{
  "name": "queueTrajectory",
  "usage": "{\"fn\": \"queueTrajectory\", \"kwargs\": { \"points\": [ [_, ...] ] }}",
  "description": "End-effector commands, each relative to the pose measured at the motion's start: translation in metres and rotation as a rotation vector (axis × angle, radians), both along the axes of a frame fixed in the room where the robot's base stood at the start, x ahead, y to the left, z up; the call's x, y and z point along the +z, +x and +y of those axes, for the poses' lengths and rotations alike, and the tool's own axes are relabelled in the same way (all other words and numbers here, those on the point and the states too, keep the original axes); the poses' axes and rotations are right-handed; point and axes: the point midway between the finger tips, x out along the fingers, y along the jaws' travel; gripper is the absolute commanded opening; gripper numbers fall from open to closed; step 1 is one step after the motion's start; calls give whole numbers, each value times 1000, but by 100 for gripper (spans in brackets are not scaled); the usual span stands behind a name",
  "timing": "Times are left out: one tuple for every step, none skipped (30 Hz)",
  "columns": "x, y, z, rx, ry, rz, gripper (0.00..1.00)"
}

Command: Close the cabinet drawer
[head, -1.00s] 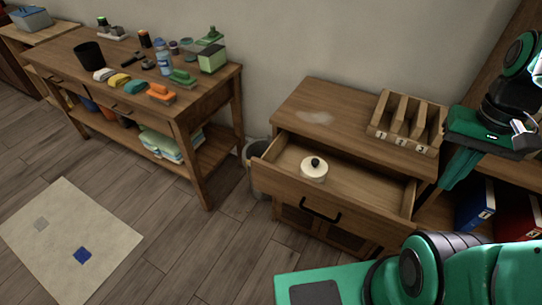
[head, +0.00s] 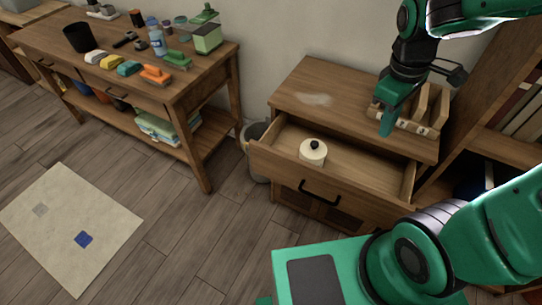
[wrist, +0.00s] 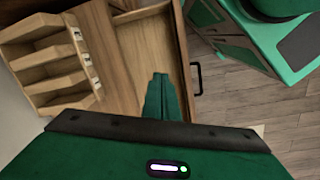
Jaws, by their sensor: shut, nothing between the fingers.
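The wooden cabinet (head: 345,110) stands against the wall with its top drawer (head: 360,199) pulled out. The drawer has a black bar handle (head: 320,192). A round white lidded pot with a black knob (head: 313,153) sits inside the drawer, toward its left. In the wrist view the handle (wrist: 196,78) shows right of my fingers. My gripper (head: 386,128) is shut and empty, pointing down in front of the wooden organizer, near the right front of the cabinet top. In the wrist view my gripper (wrist: 160,80) appears over the drawer area, apart from the handle.
A wooden slotted organizer (head: 432,105) stands on the cabinet top's right. A bookshelf (head: 505,148) is close on the right. A workbench (head: 190,85) with several tools stands left, with a bin (head: 256,138) between. Floor before the drawer's left is clear; a mat (head: 70,225) lies further left.

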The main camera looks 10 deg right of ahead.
Motion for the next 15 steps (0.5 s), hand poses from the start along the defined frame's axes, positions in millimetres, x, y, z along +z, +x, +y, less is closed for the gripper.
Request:
{"fn": "queueTrajectory", "kwargs": {
  "points": [
    [-8, 14, 21, 160, -18, 15, 0],
    [-13, 23, 32, 255, -27, 20, 0],
    [-18, 32, 49, 381, -40, 28, 0],
    [-23, 39, 61, 477, -50, 34, 0],
    [-28, 45, 75, 572, -60, 41, 0],
    [-35, 52, 93, 698, -73, 48, 0],
    [-41, 57, 108, 794, -83, 54, 0],
    [-46, 61, 123, 890, -93, 61, 0],
    [-54, 65, 142, 1014, -108, 70, 0],
    [-60, 67, 157, 1107, -119, 75, 0],
    [-66, 68, 172, 1196, -128, 83, 0],
    [-73, 69, 191, 1312, -142, 91, 0],
    [-79, 69, 205, 1391, -151, 97, 0],
    [-84, 69, 218, 1467, -161, 100, 0],
    [-90, 67, 234, 1560, -172, 108, 0]
  ]
}}
